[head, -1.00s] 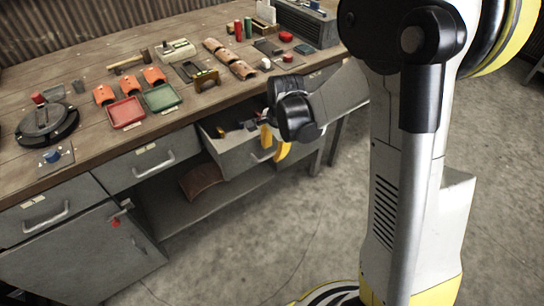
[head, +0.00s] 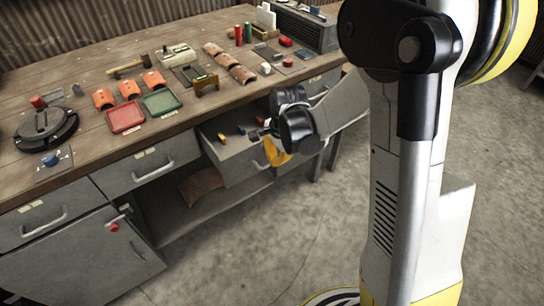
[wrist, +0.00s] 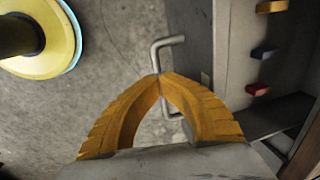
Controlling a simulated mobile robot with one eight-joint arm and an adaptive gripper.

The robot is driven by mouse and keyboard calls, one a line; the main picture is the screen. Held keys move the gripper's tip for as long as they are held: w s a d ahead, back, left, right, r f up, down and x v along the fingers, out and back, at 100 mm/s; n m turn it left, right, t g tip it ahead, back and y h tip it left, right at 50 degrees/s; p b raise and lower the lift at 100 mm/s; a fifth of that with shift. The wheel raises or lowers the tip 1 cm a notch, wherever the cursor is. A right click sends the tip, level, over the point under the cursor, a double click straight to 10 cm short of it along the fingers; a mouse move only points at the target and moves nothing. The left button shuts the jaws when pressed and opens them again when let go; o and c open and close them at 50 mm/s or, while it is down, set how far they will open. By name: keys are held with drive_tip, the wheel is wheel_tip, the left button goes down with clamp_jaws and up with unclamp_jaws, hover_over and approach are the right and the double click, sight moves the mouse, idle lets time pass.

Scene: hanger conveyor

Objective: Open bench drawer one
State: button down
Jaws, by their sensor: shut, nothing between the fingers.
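A grey bench drawer (head: 230,172) stands partly pulled out at the right part of the bench. Its bar handle (wrist: 164,44) shows in the wrist view, standing off the drawer front (wrist: 192,45). My gripper (head: 277,153) is at this drawer's front in the head view. In the wrist view its yellow fingers (wrist: 160,77) are shut, tips together over the handle bar. The bar shows above the tips and inside the arch of the fingers; I cannot tell whether they touch it. Another drawer (head: 148,166) to the left is closed. The number labels are too small to read.
The workbench top (head: 90,95) carries trays, tiles and tools. A cabinet door (head: 85,262) stands at lower left. The concrete floor (head: 250,245) before the bench is clear.

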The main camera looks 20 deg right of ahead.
drive_tip(key=s, duration=0.1)
drive_tip(key=s+d, duration=0.1)
drive_tip(key=s, duration=0.3)
drive_tip(key=shift+s+d, duration=0.15)
drive_tip(key=shift+d, duration=0.2)
drive_tip(key=c, duration=1.5)
unclamp_jaws()
wheel_tip(320, 180, up, 12)
drive_tip(key=s, duration=0.2)
drive_tip(key=shift+d+f, duration=0.15)
drive_tip(key=shift+d, duration=0.2)
drive_tip(key=shift+s, duration=0.15)
